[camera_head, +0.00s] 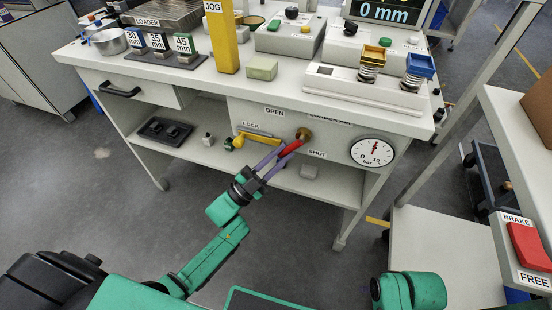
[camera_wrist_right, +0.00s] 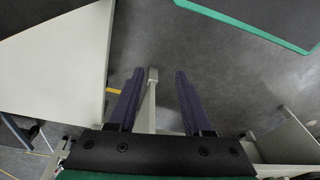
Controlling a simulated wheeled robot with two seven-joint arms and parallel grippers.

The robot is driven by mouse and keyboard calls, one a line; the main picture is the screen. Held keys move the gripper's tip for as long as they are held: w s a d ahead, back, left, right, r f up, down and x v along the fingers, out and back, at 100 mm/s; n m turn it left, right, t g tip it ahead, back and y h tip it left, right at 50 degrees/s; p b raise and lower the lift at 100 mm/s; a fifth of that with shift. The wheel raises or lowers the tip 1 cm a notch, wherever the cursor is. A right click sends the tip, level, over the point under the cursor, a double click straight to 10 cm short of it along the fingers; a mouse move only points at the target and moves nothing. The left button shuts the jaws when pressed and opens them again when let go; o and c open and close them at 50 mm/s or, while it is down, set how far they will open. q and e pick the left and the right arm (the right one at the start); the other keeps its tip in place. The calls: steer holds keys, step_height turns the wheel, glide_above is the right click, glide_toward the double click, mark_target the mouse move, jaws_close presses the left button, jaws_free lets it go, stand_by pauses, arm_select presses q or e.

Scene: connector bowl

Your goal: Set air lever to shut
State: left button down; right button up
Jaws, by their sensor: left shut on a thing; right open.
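The air lever has a red handle (camera_head: 291,148) and a brass pivot (camera_head: 304,134) on the bench's front panel. The handle slants down and left from the pivot, between the OPEN label (camera_head: 274,112) and the SHUT label (camera_head: 317,154). My left gripper (camera_head: 285,152) has its purple fingers closed on the red handle. The round pressure gauge (camera_head: 372,152) is right of the lever, its needle pointing roughly upward. My right gripper (camera_wrist_right: 160,73) is open and empty in the right wrist view, above the floor.
A yellow lock bar (camera_head: 259,136) is left of the air lever, under the LOCK label. The bench top (camera_head: 190,77) holds gauge blocks, a yellow JOG post (camera_head: 222,38) and control boxes. A cart with a red brake pedal (camera_head: 530,246) stands at the right. Floor in front is open.

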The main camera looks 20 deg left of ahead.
arm_select(q)
steer(key=shift+s+d+f+n+t+y+b, duration=0.1)
steer(key=shift+d+f+n+t+y+b, duration=0.45)
steer(key=shift+n+t+y, duration=1.35)
steer(key=shift+d+f+n+t+y+b, duration=0.1)
steer(key=shift+d+n+t+y+b, duration=0.9)
steer(key=shift+n, duration=1.75)
steer(key=shift+s+d+f+n+t+y+b, duration=0.2)
steer(key=shift+d+n+t+y+b, duration=0.45)
steer(key=shift+n+t+y, duration=1.25)
arm_select(e)
steer(key=w+a+n+t+y, duration=0.1)
steer(key=w+a+t+y, duration=0.2)
steer(key=a, duration=0.3)
steer(key=shift+w+a+f+t, duration=0.25)
steer(key=shift+w+a+t, duration=0.05)
steer(key=shift+w+t, duration=0.3)
arm_select(q)
steer(key=shift+w+n+g+h, duration=0.15)
steer(key=shift+n+g+h, duration=0.25)
steer(key=shift+g, duration=0.3)
steer(key=c, duration=0.8)
jaws_free()
